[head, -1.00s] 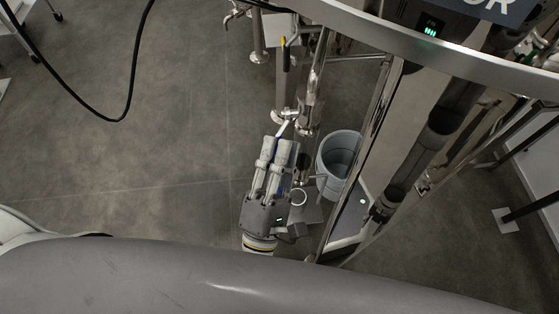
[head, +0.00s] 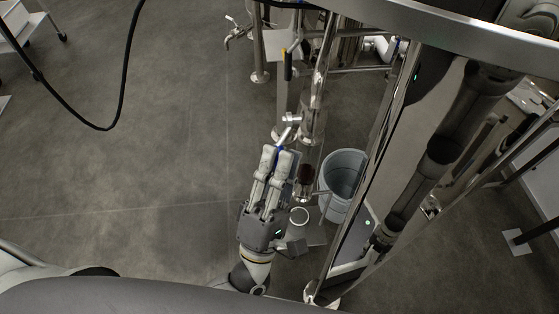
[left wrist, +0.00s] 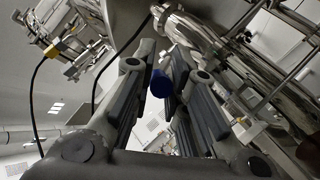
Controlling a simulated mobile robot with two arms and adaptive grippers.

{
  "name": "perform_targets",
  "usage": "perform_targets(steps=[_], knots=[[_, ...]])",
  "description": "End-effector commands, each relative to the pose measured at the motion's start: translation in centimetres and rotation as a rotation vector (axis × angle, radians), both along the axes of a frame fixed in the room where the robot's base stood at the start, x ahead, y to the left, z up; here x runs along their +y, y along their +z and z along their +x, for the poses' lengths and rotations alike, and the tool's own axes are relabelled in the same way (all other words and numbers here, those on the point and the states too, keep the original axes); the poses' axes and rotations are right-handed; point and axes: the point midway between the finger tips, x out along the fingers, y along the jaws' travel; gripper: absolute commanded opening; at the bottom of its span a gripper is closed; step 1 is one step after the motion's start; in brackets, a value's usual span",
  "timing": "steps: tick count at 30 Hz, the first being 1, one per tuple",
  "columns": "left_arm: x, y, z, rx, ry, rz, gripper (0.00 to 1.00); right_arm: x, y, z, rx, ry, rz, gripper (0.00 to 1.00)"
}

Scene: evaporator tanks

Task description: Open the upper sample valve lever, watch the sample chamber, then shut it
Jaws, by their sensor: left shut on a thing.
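My left gripper (head: 275,165) is shut on the blue-gripped end of the upper sample valve lever (head: 284,136), a short silver arm slanting down-left from the valve body (head: 291,119). In the left wrist view the blue lever end (left wrist: 160,84) sits between the two finger pads (left wrist: 159,92). The sample chamber (head: 306,173) is a small glass section below the valve, right of my fingers, and shows dark red-brown inside. Its lower fittings are partly hidden by my gripper. My right gripper is in neither view.
A grey bucket (head: 343,178) stands on the floor right of the chamber. A black-handled lever (head: 287,66) hangs above. Steel pipes and a polished column (head: 385,130) crowd the right. The floor at left is open, with a black cable (head: 119,105) looping over it.

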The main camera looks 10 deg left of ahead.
Motion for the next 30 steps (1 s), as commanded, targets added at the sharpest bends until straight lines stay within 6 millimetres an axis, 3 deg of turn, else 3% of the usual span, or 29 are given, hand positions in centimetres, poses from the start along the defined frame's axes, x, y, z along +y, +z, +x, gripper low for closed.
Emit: perform_targets(steps=[3, 4, 9, 20, 30], knots=[[-0.1, -0.1, 0.0, 0.003, -0.002, 0.003, 0.0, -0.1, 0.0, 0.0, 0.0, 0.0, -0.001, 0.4], [-0.1, -0.1, 0.0, 0.003, -0.003, 0.002, 0.17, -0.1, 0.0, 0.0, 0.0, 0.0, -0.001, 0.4], [-0.1, -0.1, 0.0, 0.002, -0.002, 0.001, 0.36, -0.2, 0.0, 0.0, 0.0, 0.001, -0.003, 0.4], [0.0, -0.4, -0.3, 0.003, -0.001, 0.001, 0.36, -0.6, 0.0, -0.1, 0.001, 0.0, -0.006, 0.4], [0.6, -4.9, -4.6, 0.008, -0.002, 0.004, 0.36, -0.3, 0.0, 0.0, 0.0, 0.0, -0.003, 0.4]])
